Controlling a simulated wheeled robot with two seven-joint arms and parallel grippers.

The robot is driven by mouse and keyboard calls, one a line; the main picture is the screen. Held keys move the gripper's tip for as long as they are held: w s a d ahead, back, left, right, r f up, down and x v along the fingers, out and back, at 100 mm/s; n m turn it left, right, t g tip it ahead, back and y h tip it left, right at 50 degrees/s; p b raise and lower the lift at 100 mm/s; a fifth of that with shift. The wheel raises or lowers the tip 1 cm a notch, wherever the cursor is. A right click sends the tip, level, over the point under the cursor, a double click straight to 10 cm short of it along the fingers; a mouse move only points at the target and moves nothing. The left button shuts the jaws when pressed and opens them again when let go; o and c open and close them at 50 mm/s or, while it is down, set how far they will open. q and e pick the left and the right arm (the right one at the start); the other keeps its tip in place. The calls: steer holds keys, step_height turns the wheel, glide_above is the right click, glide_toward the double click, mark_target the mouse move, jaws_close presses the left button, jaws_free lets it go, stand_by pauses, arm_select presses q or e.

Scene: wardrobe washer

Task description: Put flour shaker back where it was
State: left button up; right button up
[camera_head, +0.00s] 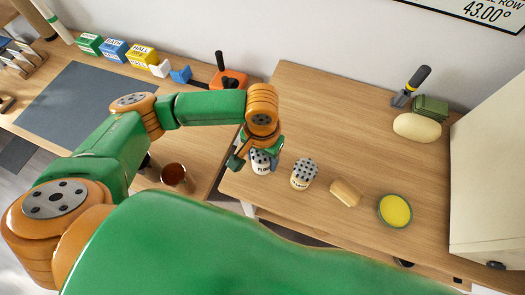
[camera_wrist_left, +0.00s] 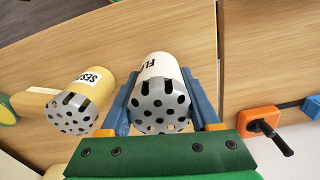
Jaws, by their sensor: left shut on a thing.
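The flour shaker (camera_head: 261,163) is white with a grey perforated top and a "FLO…" label. It stands near the left edge of the right-hand wooden table, partly covered by my left gripper (camera_head: 246,157). In the left wrist view the flour shaker (camera_wrist_left: 160,95) sits between the two blue fingers of my left gripper (camera_wrist_left: 163,100), which is shut on it. Whether its base touches the table I cannot tell. A yellow sesame shaker (camera_head: 303,173) stands just to its right, apart from it, and also shows in the left wrist view (camera_wrist_left: 83,100). My right gripper is not in view.
To the right lie a tan block (camera_head: 345,193) and a round dish with yellow contents (camera_head: 395,210). A reddish-brown cup (camera_head: 174,176) stands on the left table. An orange device (camera_head: 232,80) is behind my arm. The right table's middle is clear (camera_head: 340,120).

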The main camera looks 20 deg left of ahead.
arm_select(q)
steer(key=shift+f, duration=0.7)
steer(key=shift+f, duration=0.3)
steer(key=o, duration=1.5)
steer(key=shift+r, duration=3.55)
steer(key=shift+s, duration=0.1)
